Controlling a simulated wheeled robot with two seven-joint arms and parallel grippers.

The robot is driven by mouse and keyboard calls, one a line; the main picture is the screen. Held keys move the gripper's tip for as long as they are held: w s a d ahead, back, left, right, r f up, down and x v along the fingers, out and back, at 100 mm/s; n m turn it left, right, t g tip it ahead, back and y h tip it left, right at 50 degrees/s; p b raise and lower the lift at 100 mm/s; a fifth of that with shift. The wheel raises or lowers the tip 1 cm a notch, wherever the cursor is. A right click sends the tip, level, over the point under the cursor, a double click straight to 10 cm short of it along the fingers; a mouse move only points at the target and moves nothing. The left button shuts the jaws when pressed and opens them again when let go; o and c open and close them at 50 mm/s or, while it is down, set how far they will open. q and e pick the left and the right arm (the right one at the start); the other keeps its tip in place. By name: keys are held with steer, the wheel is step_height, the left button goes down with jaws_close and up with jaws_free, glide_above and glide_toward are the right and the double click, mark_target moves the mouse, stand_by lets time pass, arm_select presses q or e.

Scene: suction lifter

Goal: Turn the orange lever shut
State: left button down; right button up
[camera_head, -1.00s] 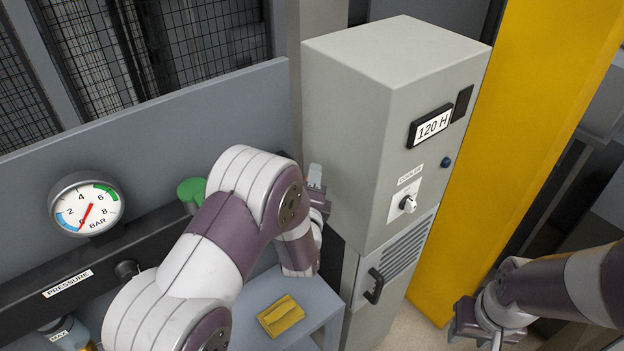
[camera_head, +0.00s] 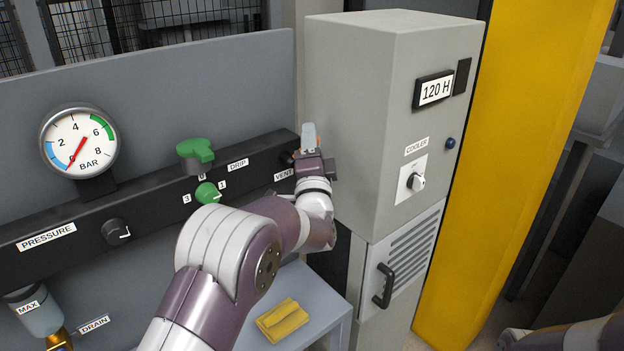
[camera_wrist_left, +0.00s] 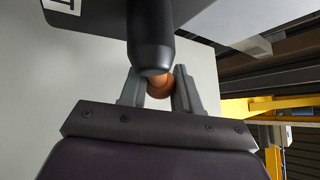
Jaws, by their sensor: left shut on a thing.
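A black cylindrical part (camera_wrist_left: 151,40) in front hides much of the lever. The lever's full angle cannot be told. My right gripper is below the picture; only part of that arm shows at the bottom right.
The grey cooler cabinet (camera_head: 345,110) stands close to the right of my left gripper. A green handle (camera_head: 196,152), a green knob (camera_head: 207,192), a black knob (camera_head: 116,231) and the pressure gauge (camera_head: 79,143) are to the left. A yellow cloth (camera_head: 283,320) lies on the grey shelf below.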

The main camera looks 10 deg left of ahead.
mark_target(292, 158)
arm_select(q)
steer(key=n+y+b, duration=0.3)
steer(key=n+b, duration=0.1)
steer(key=s+a+r+n+y+b, duration=0.1)
steer(key=n+y+b, duration=0.2)
steer(key=n, duration=0.1)
steer(key=s+n+g+y+b, duration=0.1)
steer(key=n+y+b, duration=0.2)
steer(key=n+b, duration=0.1)
steer(key=shift+s+a+r+y+b, duration=0.2)
steer(key=shift+a+r+y+b, duration=0.1)
steer(key=shift+a+y, duration=0.1)
steer(key=shift+s+a+r+n+g+y+b, duration=0.2)
steer(key=shift+n+g+y+b, duration=0.25)
steer(key=shift+n+g+y, duration=0.7)
steer(key=shift+s+a+r+n+g+y+b, duration=0.25)
steer(key=shift+n+g+y+b, duration=0.35)
steer(key=shift+n, duration=0.9)
steer(key=shift+s+a+n+g+y+b, duration=0.1)
steer(key=shift+s+n+g+y+b, duration=0.25)
steer(key=shift+n+g+y, duration=0.65)
steer(key=shift+n, duration=0.55)
steer(key=c, duration=0.8)
jaws_free()
steer(key=shift+t, duration=0.25)
steer(key=shift+f, duration=0.1)
steer(key=b+v, duration=0.2)
steer(key=v, duration=1)
steer(key=shift+d+f+b, duration=0.2)
steer(key=shift+b, duration=0.15)
